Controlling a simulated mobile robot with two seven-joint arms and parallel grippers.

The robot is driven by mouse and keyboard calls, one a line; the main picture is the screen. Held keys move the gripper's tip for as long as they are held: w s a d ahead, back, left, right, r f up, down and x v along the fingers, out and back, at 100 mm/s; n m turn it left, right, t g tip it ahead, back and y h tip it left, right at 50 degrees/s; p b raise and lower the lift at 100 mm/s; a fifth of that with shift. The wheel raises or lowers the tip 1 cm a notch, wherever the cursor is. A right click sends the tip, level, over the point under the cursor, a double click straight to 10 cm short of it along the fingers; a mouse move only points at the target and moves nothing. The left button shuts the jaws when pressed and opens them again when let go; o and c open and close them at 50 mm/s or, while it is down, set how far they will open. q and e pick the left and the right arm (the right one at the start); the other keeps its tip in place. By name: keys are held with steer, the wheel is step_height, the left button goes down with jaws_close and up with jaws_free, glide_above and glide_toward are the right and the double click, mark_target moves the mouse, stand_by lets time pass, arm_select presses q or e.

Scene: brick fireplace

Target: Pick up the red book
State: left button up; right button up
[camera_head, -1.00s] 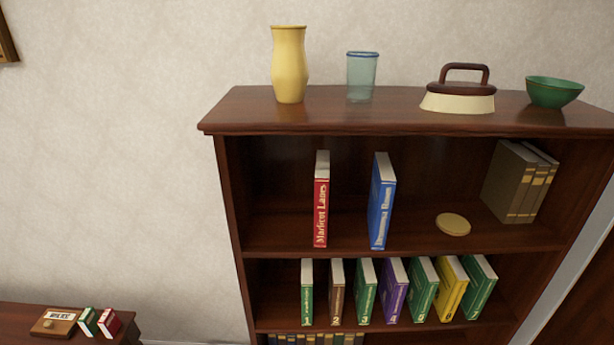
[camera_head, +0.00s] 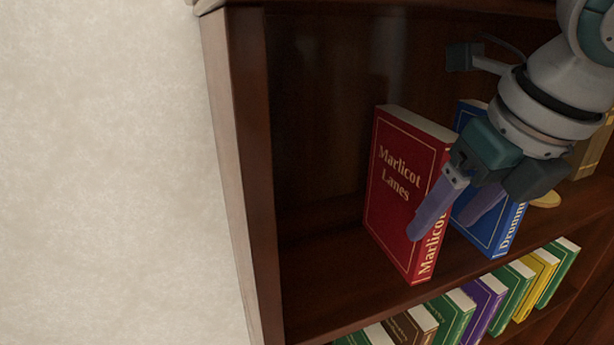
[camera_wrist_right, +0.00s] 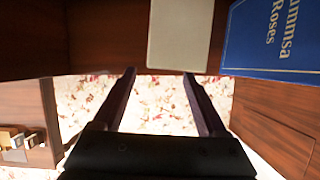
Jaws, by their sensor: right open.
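The red book "Marlicot Lanes" (camera_head: 393,170) stands upright on the upper shelf (camera_head: 330,300), its front cover and spine partly visible. My right gripper (camera_head: 440,228) is open, in front of the book's spine side. One finger overlaps the red book and the other overlaps the blue book (camera_head: 508,228) in the head view. In the right wrist view, a pale page block (camera_wrist_right: 180,35), apparently the red book's, lies just beyond the open fingers (camera_wrist_right: 159,75). Nothing is visibly held, and contact cannot be told. My left gripper is out of view.
The blue book stands close to the right of the red one and also shows in the right wrist view (camera_wrist_right: 270,40). The bookcase's left side panel (camera_head: 240,150) leaves free shelf room left of the red book. Several books (camera_head: 480,300) stand on the shelf below.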

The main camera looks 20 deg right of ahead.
mark_target(435, 236)
steer(key=shift+d+p+x, duration=0.15)
steer(key=shift+p+x, duration=0.2)
steer(key=shift+x, duration=1.4)
steer(key=shift+d+p+x, duration=0.1)
steer(key=shift+p+x, duration=0.25)
steer(key=shift+x, duration=1.35)
jaws_close()
